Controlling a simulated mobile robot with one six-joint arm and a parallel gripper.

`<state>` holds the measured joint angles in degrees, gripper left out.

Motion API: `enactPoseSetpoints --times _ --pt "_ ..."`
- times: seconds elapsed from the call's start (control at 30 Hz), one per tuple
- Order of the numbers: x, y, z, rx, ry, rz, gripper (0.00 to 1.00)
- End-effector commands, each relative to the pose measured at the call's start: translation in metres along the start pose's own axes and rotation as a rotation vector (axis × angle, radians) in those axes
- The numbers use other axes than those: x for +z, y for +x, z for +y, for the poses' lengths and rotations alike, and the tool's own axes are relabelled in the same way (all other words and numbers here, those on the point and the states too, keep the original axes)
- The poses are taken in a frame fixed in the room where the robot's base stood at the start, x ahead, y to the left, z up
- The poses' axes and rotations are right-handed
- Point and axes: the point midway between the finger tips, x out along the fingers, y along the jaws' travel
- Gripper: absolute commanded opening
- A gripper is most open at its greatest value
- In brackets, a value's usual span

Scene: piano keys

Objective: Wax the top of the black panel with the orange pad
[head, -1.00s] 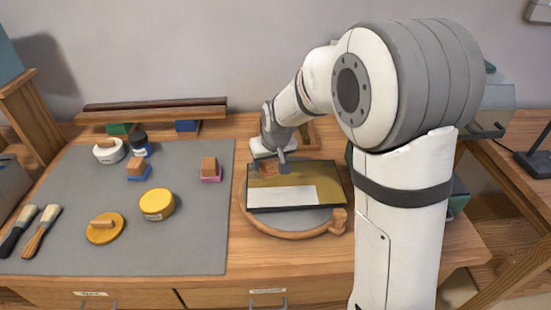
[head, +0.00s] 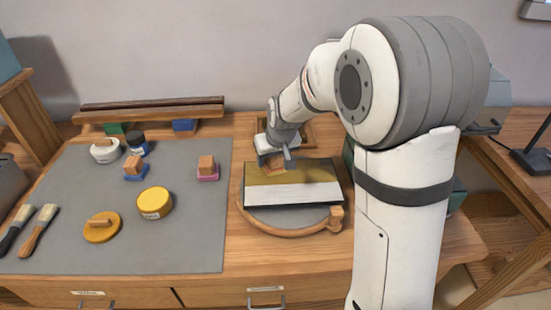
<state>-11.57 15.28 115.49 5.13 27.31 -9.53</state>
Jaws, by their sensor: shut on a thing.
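The black panel (head: 331,171) lies flat on a round turntable. Its top shows a brownish-gold band over the back half and a pale whitish band across the front half, with dark edges. My gripper (head: 275,161) is over the back left part of the panel, shut on a small block with a wooden handle. The block looks low at the panel's top, but I cannot tell whether it touches. The pad's colour under the handle is mostly hidden by my gripper, so I cannot confirm that it is orange.
The round turntable (head: 262,230) has a wooden rim and a knob. Left, on a grey mat (head: 180,250), are a blue pad (head: 136,170), a pink pad (head: 208,170), a yellow tin (head: 154,202), a round orange piece with handle (head: 101,227) and brushes (head: 40,230). My arm fills the right.

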Motion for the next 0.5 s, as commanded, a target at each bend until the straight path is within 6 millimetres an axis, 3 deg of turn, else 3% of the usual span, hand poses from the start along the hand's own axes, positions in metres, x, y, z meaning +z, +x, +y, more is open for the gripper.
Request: enactPoseSetpoints --times 0.03,0.5 --pt "-0.01 -0.022 -0.001 0.001 -0.001 0.007 0.34" --pt "-0.03 -0.071 -0.004 -0.002 -0.004 0.003 0.34"
